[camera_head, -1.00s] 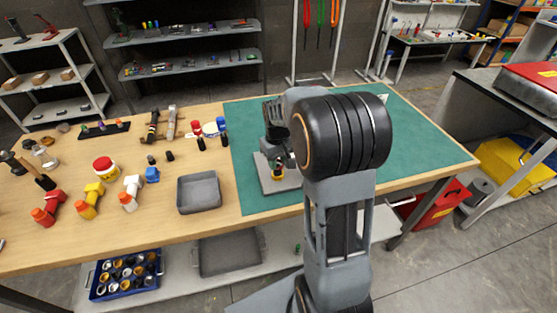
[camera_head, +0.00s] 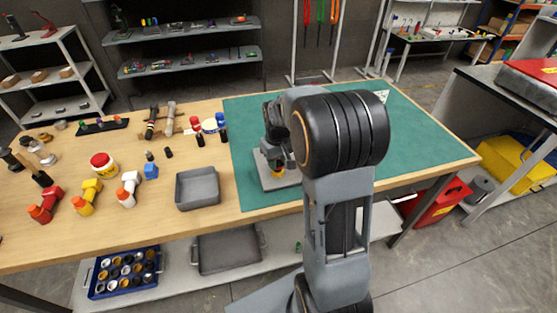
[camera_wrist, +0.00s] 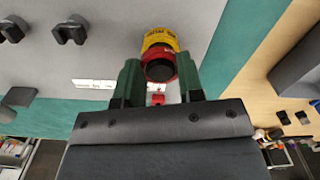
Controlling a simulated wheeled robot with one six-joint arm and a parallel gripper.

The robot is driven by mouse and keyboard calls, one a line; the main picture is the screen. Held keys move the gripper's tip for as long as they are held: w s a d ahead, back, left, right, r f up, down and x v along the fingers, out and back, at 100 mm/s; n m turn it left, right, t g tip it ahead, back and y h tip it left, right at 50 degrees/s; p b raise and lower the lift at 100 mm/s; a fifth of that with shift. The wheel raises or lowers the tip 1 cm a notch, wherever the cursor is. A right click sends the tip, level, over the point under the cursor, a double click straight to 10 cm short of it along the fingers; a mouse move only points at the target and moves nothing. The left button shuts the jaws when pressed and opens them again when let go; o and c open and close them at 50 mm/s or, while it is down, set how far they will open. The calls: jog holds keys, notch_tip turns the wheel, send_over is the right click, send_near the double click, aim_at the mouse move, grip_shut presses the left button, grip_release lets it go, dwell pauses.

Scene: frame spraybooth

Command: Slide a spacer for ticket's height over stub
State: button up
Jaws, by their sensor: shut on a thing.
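In the wrist view my gripper (camera_wrist: 160,64) has its two green fingers shut about a short round piece, which I take for the spacer (camera_wrist: 161,71). It looks red with a dark round middle. A yellow band with dark print (camera_wrist: 160,39) lies in line with it, at the grey plate. I cannot tell where spacer ends and stub begins, or whether they touch; the stub is not clearly visible. In the head view the grey fixture (camera_head: 267,181) stands on the green mat, with yellow (camera_head: 277,171) showing below my gripper. My arm hides part of it.
The grey plate carries black clips (camera_wrist: 70,30) and a white label strip (camera_wrist: 92,84). A grey tray (camera_head: 198,203) stands left of the mat (camera_head: 241,124). Red, yellow and white parts lie farther left. A white card (camera_head: 381,95) stands at the mat's back right.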

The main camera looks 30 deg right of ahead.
jog(key=shift+f+b, duration=0.3)
jog(key=shift+f, duration=0.3)
jog(key=o, duration=1)
jog(key=shift+r, duration=0.1)
notch_tip(320, 180, up, 14)
jog(key=shift+w+f, duration=0.1)
jog(key=shift+f, duration=0.05)
